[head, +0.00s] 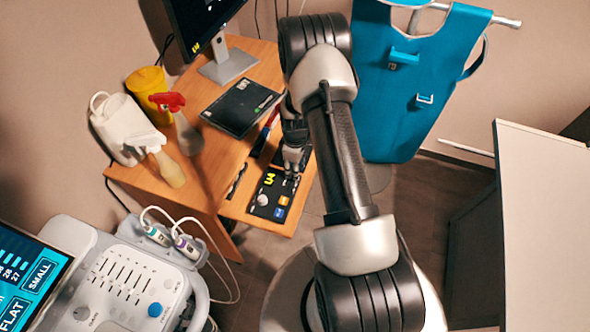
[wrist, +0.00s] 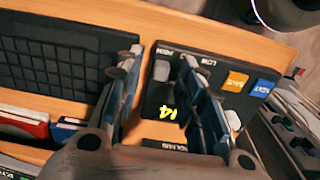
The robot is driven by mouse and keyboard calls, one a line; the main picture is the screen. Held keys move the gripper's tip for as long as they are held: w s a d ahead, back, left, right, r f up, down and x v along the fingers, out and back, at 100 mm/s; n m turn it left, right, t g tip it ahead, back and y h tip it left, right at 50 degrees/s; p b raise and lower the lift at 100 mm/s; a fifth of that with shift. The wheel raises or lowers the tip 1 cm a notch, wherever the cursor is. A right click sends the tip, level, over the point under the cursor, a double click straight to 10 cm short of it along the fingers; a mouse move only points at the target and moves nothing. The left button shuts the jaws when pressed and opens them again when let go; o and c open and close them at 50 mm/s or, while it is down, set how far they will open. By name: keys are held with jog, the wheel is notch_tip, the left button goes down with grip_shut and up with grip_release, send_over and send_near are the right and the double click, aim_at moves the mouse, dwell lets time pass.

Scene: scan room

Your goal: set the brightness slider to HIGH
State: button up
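The dark control panel (head: 254,208) lies at the front right of the wooden desk. It also shows in the wrist view (wrist: 185,62), with labels that seem to read HIGH on the left and LOW on the right. A pale slider cap (wrist: 162,70) sits near the HIGH label; the right finger hides part of the panel beside it. A yellow readout (wrist: 170,113) is lit below, its characters unclear. My gripper (wrist: 160,58) is open over the panel, one finger on each side of the cap, with no clear contact. In the head view my gripper (head: 292,170) is above the panel's back edge.
The panel also carries an orange button (wrist: 234,82), a blue button (wrist: 262,88) and a round white knob (wrist: 233,118). A black keyboard (wrist: 60,62) lies left of the panel. A spray bottle (head: 185,130) and a yellow tub (head: 148,88) stand farther left.

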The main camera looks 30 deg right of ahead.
notch_tip(320, 180, up, 10)
dwell(0.3)
jog(key=shift+r, duration=0.15)
jog(key=s+a+r+m+t, duration=0.1)
jog(key=s+a+r, duration=0.15)
jog(key=r, duration=0.55)
jog(key=s+a+r+m, duration=0.1)
jog(key=a+r, duration=0.3)
jog(key=r, duration=0.3)
jog(key=s+a+r+m+t, duration=0.1)
jog(key=a+r, duration=0.2)
jog(key=r, duration=0.5)
jog(key=s+a+r+m+t, duration=0.1)
jog(key=s+a+r, duration=0.3)
jog(key=s, duration=0.5)
jog(key=s+a+r+m+t, duration=0.1)
jog(key=s+a+r+m, duration=0.2)
jog(key=s, duration=0.6)
notch_tip(320, 180, up, 2)
jog(key=shift+a+r+m+t, duration=0.2)
jog(key=shift+a+m+t, duration=0.1)
jog(key=shift+a, duration=0.05)
jog(key=shift+d, duration=0.1)
